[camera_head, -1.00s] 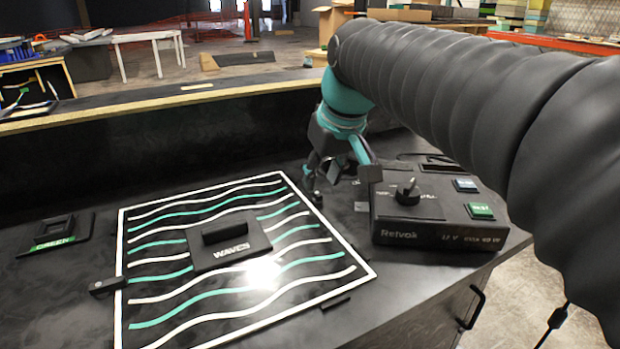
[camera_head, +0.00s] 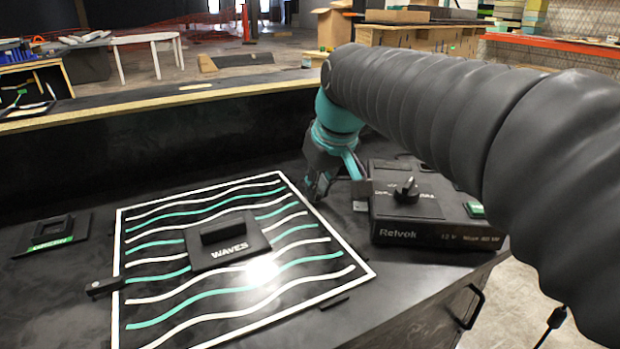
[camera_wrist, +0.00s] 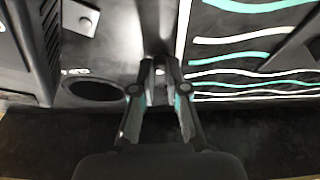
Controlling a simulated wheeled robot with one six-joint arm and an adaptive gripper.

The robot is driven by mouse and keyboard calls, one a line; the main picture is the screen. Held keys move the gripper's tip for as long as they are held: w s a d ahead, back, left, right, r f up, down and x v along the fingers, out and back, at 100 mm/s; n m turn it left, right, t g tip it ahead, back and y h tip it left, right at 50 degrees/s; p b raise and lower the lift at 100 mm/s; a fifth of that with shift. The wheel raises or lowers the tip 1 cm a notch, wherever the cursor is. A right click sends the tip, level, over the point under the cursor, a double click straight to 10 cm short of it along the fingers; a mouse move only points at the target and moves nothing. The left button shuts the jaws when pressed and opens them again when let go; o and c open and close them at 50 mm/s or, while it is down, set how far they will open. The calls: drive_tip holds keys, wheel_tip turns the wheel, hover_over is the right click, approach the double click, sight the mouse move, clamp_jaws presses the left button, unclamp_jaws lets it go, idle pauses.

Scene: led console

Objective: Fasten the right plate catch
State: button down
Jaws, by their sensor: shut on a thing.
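The plate marked WAVES (camera_head: 268,275), with white and green wavy lines and a raised handle (camera_head: 224,232), lies flat on the dark console. It also shows at the right of the wrist view (camera_wrist: 225,42). My gripper (camera_head: 317,192) is low beside the plate's far right edge. In the wrist view my gripper (camera_wrist: 160,72) has its fingers close together on a small dark part, just outside the plate's white border. This seems to be the right plate catch, mostly hidden by the fingers, so its angle cannot be told. The left catch (camera_head: 105,287) is a black lever across the plate's left edge.
A black box marked Retvok (camera_head: 425,234) with a knob (camera_head: 407,190) stands close right of my gripper. A smaller plate marked GREEN (camera_head: 52,238) lies at the left. A wood-topped ledge (camera_head: 200,96) runs behind the console.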

drive_tip(key=shift+n, duration=0.3)
drive_tip(key=n, duration=0.1)
drive_tip(key=n+y, duration=0.1)
drive_tip(key=n, duration=0.1)
drive_tip(key=shift+w+d+g+p, duration=0.15)
drive_tip(key=shift+d+g+p, duration=0.05)
drive_tip(key=shift+g+p, duration=0.15)
drive_tip(key=n+g, duration=0.1)
drive_tip(key=n, duration=0.2)
drive_tip(key=n+g+y+p, duration=0.1)
drive_tip(key=n, duration=0.2)
drive_tip(key=shift+w+d+y, duration=0.1)
drive_tip(key=shift+w+y, duration=0.1)
drive_tip(key=shift+y, duration=0.1)
drive_tip(key=n+g, duration=0.1)
drive_tip(key=n, duration=0.1)
drive_tip(key=n+p, duration=0.1)
drive_tip(key=n, duration=0.1)
drive_tip(key=shift+w+g, duration=0.15)
drive_tip(key=shift+g, duration=0.2)
drive_tip(key=shift+w+n+g+p, duration=0.15)
drive_tip(key=shift+n+g+p, duration=0.5)
drive_tip(key=shift+n, duration=1.45)
drive_tip(key=c, duration=1.2)
unclamp_jaws()
